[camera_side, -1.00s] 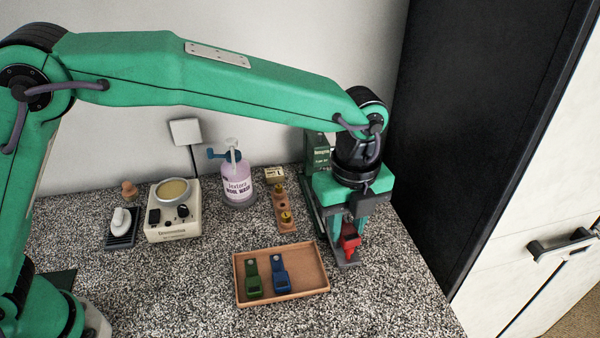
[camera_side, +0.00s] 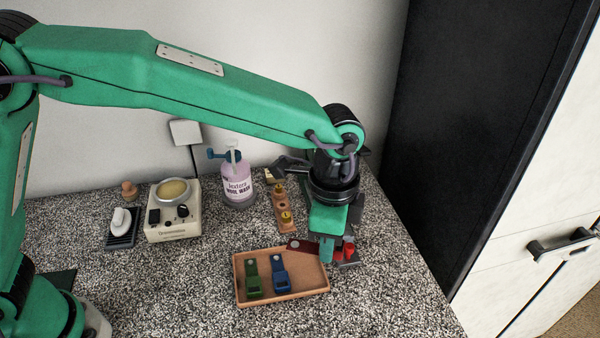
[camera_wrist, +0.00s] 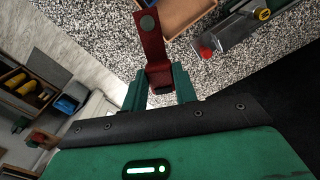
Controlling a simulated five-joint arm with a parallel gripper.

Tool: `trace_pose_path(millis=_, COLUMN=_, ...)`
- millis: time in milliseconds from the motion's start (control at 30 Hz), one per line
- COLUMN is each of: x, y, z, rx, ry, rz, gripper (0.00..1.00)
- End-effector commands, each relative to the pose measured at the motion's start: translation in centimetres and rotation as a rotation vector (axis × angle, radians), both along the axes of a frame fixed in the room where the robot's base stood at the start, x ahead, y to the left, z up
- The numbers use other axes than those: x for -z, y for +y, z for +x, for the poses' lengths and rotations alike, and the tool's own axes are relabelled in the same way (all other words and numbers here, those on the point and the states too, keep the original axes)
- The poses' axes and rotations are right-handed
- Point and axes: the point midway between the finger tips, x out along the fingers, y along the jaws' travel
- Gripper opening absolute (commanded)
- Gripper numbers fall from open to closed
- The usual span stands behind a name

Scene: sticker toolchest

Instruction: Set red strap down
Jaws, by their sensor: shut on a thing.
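The red strap (camera_side: 303,246) is held by my gripper (camera_side: 327,252) and juts out to the left near the back right corner of the tan tray (camera_side: 240,295). In the wrist view the strap (camera_wrist: 154,52) stands out between the two green fingers of my gripper (camera_wrist: 159,88), with a round grey disc near its far end. The gripper is shut on its dark buckle end. A green strap (camera_side: 253,277) and a blue strap (camera_side: 280,275) lie side by side in the tray. The gripper partly hides the strap's near end in the side view.
A device with a clear red part (camera_wrist: 207,46) stands close beside the gripper, mostly hidden in the side view. A wooden block with brass knobs (camera_side: 281,205), a pump bottle (camera_side: 237,180) and a cream warmer (camera_side: 172,222) stand behind. The tray's right side is bare.

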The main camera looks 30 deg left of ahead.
Motion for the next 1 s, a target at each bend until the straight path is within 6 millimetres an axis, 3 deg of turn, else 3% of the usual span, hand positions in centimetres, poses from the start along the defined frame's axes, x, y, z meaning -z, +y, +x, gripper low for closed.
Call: trace_pose_path(millis=1000, x=1.6, y=2.0, z=-3.8, rx=-1.093, ry=0.0, rz=-0.001, gripper=0.02)
